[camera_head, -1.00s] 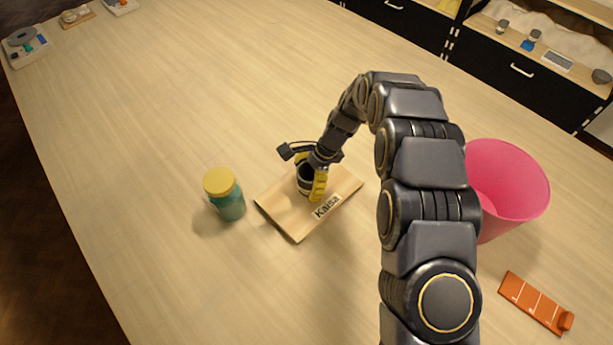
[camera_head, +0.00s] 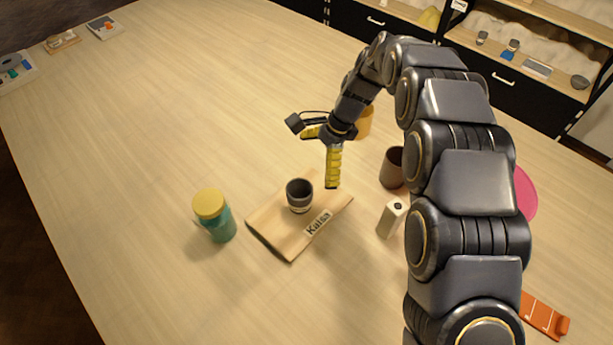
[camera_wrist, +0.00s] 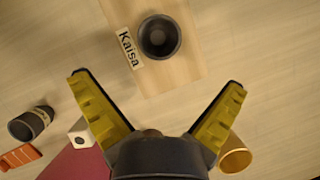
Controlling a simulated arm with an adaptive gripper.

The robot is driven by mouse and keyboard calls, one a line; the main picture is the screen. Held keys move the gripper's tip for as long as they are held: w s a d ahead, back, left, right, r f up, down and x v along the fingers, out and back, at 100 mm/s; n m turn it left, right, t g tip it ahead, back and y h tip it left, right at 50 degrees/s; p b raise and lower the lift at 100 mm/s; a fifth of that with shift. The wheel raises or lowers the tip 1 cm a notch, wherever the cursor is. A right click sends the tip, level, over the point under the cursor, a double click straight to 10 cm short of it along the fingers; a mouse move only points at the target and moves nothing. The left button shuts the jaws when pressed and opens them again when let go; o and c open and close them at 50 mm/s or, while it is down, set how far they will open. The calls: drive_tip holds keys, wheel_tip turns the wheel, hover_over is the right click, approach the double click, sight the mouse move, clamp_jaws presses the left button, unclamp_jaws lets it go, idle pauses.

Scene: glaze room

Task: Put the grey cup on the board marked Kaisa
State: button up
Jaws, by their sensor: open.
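The grey cup (camera_head: 299,194) stands upright on the wooden board marked Kaisa (camera_head: 270,228), behind the name label. In the wrist view the cup (camera_wrist: 159,38) shows from above, dark inside, on the board (camera_wrist: 182,73) beside the Kaisa label. My gripper (camera_head: 322,160) is raised above and to the right of the cup, apart from it. In the wrist view my gripper (camera_wrist: 158,92) has its yellow fingers spread wide, with nothing between them.
A teal jar with a yellow lid (camera_head: 214,216) stands left of the board. Right of it are a white block (camera_head: 391,218), a brown cup (camera_head: 393,168), a yellow-orange cup (camera_head: 364,122), a pink bin (camera_head: 525,192) and an orange tool (camera_head: 545,318).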

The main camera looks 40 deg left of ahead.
drive_tip(key=shift+w+d+r, duration=0.15)
drive_tip(key=shift+w+r, duration=0.05)
drive_tip(key=shift+r, duration=0.3)
drive_tip(key=shift+r, duration=0.1)
drive_tip(key=s+d+r+n+t, duration=0.1)
drive_tip(key=d+r, duration=0.5)
drive_tip(key=d, duration=0.6)
drive_tip(key=s+d+r+n+t, duration=0.1)
drive_tip(key=s+d+r+n, duration=0.1)
drive_tip(key=d+r, duration=0.75)
drive_tip(key=s+d+f+n+h, duration=0.2)
drive_tip(key=s+d, duration=1.3)
drive_tip(key=d, duration=0.2)
drive_tip(key=shift+d+f+t, duration=0.15)
drive_tip(key=shift+f+t, duration=0.05)
drive_tip(key=shift+t, duration=0.1)
